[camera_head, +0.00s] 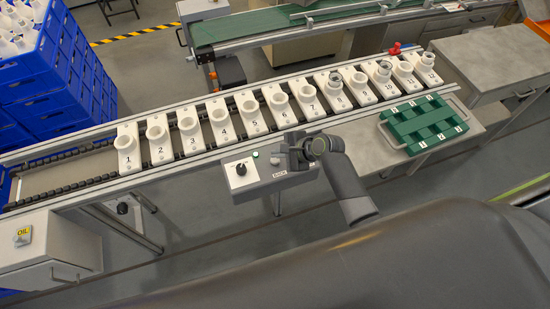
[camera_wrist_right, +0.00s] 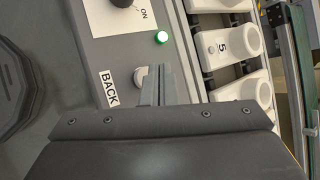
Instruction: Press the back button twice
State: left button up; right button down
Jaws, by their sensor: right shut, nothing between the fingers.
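The control box (camera_head: 240,178) stands at the front edge of the conveyor, with a black knob, a lit green lamp (camera_head: 255,154) and a BACK label (camera_head: 279,174). In the right wrist view the BACK label (camera_wrist_right: 108,88) lies beside a pale round back button (camera_wrist_right: 139,75), partly covered by my fingers. My right gripper (camera_head: 285,152) is over the right end of the box. In the wrist view its fingers (camera_wrist_right: 158,84) are shut and empty, right beside the button; whether they touch it I cannot tell. My left gripper is not in view.
The conveyor (camera_head: 60,178) carries several numbered white holders, some at the right with glass pieces. A green tray (camera_head: 425,126) lies on a grey table at the right. Blue crates (camera_head: 55,80) are stacked at the left. An OIL box (camera_head: 40,245) stands at front left.

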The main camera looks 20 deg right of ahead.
aim_at(278, 161)
jog(key=shift+f, duration=0.15)
jog(key=shift+f, duration=0.3)
jog(key=shift+f, duration=0.5)
dwell(0.9)
jog(key=shift+r, duration=0.1)
jog(key=shift+r+p, duration=0.8)
jog(key=shift+p, duration=0.2)
notch_tip(278, 161, up, 5)
jog(key=p, duration=0.6)
jog(key=shift+r, duration=0.1)
